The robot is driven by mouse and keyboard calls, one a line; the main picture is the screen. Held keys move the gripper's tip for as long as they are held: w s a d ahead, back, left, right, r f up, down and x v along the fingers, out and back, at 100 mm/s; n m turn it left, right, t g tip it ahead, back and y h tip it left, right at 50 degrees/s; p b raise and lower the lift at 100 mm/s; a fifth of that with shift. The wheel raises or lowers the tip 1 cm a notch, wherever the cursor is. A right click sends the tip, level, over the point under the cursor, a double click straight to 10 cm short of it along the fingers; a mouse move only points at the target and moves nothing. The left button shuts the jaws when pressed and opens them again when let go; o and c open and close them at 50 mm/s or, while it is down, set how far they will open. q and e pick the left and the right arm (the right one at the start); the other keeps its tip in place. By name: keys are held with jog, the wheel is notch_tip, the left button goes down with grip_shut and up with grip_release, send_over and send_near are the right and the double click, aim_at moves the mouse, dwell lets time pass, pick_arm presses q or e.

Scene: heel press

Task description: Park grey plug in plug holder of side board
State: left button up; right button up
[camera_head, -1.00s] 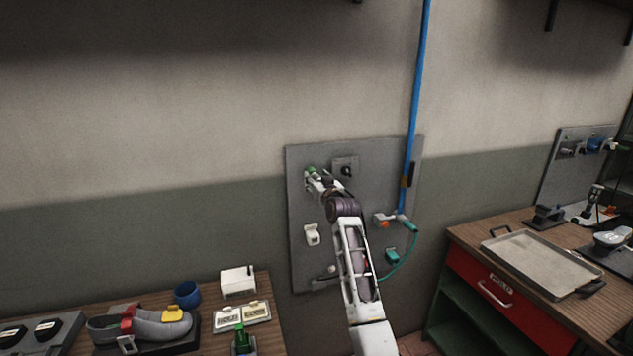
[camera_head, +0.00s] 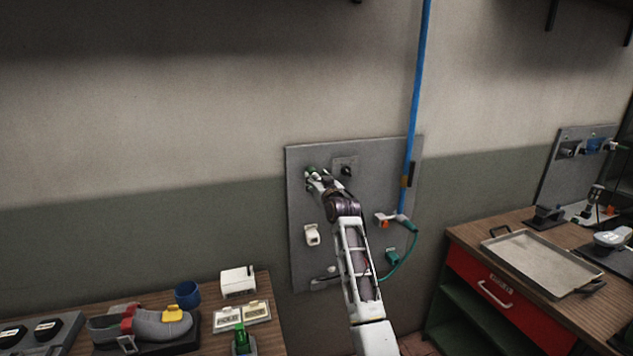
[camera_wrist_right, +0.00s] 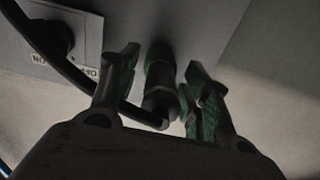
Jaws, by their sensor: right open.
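My right gripper (camera_head: 313,178) is at the upper left of the grey side board (camera_head: 300,205). In the right wrist view its fingers (camera_wrist_right: 162,62) are open, one on each side of a dark grey plug (camera_wrist_right: 160,100). The plug's far end meets a dark round fitting on the board, which looks like the plug holder. A black cable (camera_wrist_right: 68,65) bends away from the plug's near end to the left. I cannot tell whether the plug is fully seated. In the head view the gripper largely hides the plug. My left gripper is not in view.
A blue pipe (camera_head: 413,100) and a green hose (camera_head: 405,260) are at the board's right. Benches stand on both sides.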

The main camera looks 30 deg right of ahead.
dwell(0.3)
grip_shut()
dwell(0.5)
jog(key=shift+s+a, duration=0.15)
jog(key=shift+s, duration=0.55)
jog(key=shift+s, duration=0.25)
jog(key=shift+s+a, duration=0.15)
jog(key=shift+s, duration=0.2)
jog(key=shift+v, duration=1.85)
jog(key=shift+v, duration=0.8)
